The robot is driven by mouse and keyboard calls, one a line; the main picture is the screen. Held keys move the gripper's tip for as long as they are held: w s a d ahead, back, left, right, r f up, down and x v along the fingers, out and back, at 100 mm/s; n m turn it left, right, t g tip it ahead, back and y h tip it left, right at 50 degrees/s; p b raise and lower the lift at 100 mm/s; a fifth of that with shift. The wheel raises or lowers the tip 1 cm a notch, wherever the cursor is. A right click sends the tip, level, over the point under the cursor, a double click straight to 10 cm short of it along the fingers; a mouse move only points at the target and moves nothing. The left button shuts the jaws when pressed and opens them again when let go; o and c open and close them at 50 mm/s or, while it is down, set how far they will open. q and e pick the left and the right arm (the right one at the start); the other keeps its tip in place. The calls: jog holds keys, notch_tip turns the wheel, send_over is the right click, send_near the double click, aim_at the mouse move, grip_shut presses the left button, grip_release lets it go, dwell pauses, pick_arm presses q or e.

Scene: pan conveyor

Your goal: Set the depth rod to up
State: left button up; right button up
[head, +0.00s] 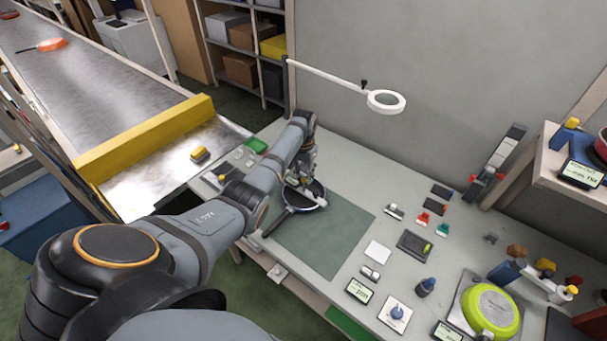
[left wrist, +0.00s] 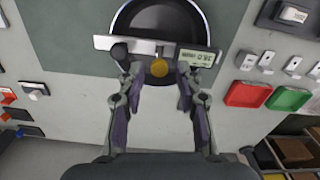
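A dark round pan (left wrist: 162,22) lies on the grey-green mat (left wrist: 70,40); in the head view the pan (head: 290,211) has its handle toward the lower left. A pale bar-shaped depth gauge (left wrist: 104,42) lies across the pan, with a black knob (left wrist: 119,51) and a small display (left wrist: 196,57) too blurred to read. The orange round end of the depth rod (left wrist: 159,68) shows in the gauge's middle. My left gripper (left wrist: 159,74) is open, its fingertips on either side of the orange end with gaps visible. My right gripper is not in view.
A white ring lamp (head: 386,102) on an arm stands over the bench's back. A conveyor (head: 90,75) with a yellow bar (head: 150,135) is at left. Switches, a dial (head: 397,313) and a lime-green round thing (head: 490,309) stand at right. Red (left wrist: 247,94) and green trays (left wrist: 288,98) lie beside the mat.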

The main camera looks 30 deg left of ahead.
aim_at(303, 179)
pick_arm(q)
notch_tip(303, 179, up, 12)
dwell(0.6)
dwell(0.5)
